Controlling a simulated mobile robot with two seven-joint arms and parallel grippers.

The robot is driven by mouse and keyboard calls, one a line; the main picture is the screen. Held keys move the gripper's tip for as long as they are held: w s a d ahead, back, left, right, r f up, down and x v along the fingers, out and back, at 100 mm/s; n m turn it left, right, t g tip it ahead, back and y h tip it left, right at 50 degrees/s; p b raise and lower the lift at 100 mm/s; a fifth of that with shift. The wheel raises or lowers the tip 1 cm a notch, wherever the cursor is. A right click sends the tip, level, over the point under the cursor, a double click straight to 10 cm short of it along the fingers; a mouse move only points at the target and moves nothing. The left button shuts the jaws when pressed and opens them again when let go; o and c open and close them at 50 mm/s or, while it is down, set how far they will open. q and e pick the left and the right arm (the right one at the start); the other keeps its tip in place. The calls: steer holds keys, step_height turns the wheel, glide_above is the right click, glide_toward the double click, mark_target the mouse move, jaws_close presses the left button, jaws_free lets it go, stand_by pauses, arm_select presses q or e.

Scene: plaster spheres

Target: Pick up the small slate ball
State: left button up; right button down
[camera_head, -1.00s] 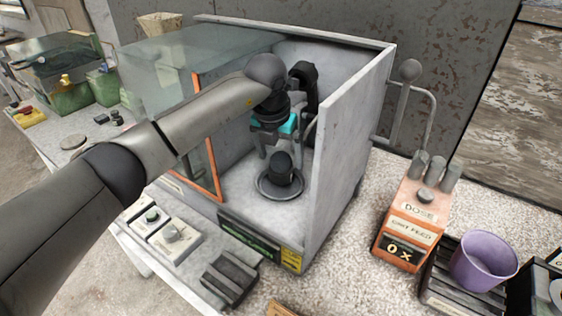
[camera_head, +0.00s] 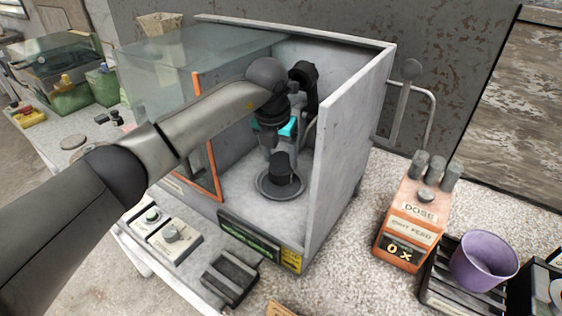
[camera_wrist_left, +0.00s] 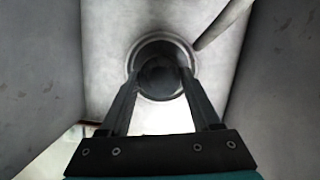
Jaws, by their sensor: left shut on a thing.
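The small slate ball (camera_head: 283,160) is a dark rounded shape inside a grey open-topped box with a glass side. It is at a round grey dish (camera_head: 267,190) on the box floor. My left gripper (camera_head: 280,150) points down into the box, its fingers shut on the ball. In the left wrist view the fingertips (camera_wrist_left: 160,80) meet the dark ball (camera_wrist_left: 158,75), with the dish's pale rim (camera_wrist_left: 135,58) around it. The fingers partly hide the ball. I cannot tell whether it is clear of the dish. My right gripper is not in view.
The box's right wall (camera_head: 345,135) and glass side (camera_head: 160,85) stand close around my left arm. An orange dose device (camera_head: 412,215) and a purple cup (camera_head: 484,260) on a dark rack stand to the right. Small control boxes (camera_head: 170,240) sit in front.

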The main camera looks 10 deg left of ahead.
arm_select(q)
steer(key=shift+c, duration=1.4)
jaws_close()
steer(key=shift+r, duration=0.15)
